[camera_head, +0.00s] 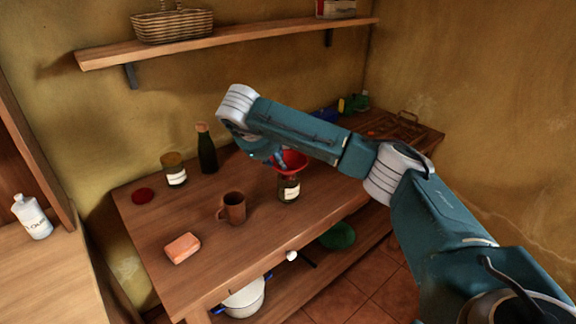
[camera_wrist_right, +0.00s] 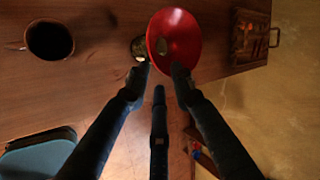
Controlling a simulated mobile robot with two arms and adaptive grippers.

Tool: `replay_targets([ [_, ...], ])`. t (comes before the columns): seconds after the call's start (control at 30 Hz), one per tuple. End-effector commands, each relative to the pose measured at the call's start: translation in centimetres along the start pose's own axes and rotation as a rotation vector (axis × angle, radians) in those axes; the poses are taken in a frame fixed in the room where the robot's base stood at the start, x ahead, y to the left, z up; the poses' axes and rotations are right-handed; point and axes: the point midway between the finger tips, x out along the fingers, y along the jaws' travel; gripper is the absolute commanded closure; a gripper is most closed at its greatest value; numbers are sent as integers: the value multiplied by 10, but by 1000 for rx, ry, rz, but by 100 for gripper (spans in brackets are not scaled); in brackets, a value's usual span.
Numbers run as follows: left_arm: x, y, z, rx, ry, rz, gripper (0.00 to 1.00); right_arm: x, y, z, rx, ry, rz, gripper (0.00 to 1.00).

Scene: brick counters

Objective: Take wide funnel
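The wide funnel (camera_head: 293,161) is red and shows above a labelled jar (camera_head: 289,191) near the middle of the counter (camera_head: 330,196). In the right wrist view the funnel (camera_wrist_right: 183,24) is a wide red bowl overlapping the jar (camera_wrist_right: 138,47); whether it rests on the jar is unclear. My right gripper (camera_wrist_right: 162,72) has its fingers spread, with fingertips at the funnel's near rim; one overlaps the rim, and contact cannot be told. In the head view my right arm partly covers the funnel. My left gripper is not in view.
A wooden tray (camera_head: 400,124) lies at the far right. A shelf (camera_head: 240,41) with a basket (camera_head: 172,25) hangs above.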

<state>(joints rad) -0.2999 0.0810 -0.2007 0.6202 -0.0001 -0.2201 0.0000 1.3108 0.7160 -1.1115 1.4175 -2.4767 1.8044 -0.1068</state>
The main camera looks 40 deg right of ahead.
Motion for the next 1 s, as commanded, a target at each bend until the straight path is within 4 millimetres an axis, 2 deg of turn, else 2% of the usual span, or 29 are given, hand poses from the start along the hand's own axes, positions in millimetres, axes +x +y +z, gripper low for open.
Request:
replay_targets([
  [0.1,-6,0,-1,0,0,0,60,16,-1,0,1,2,2,76],
  [0.27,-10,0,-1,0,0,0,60,27,0,1,0,-2,2,76],
  [0.37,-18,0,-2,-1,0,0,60,37,0,2,-1,0,4,76],
  [0.47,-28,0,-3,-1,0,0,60,53,1,4,-1,2,5,76],
  [0.6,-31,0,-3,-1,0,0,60,71,2,5,0,-1,4,76],
  [0.9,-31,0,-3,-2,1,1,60,77,3,6,-1,-5,2,76],
  [1.0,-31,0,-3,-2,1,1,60,77,3,6,-1,-5,2,96],
])
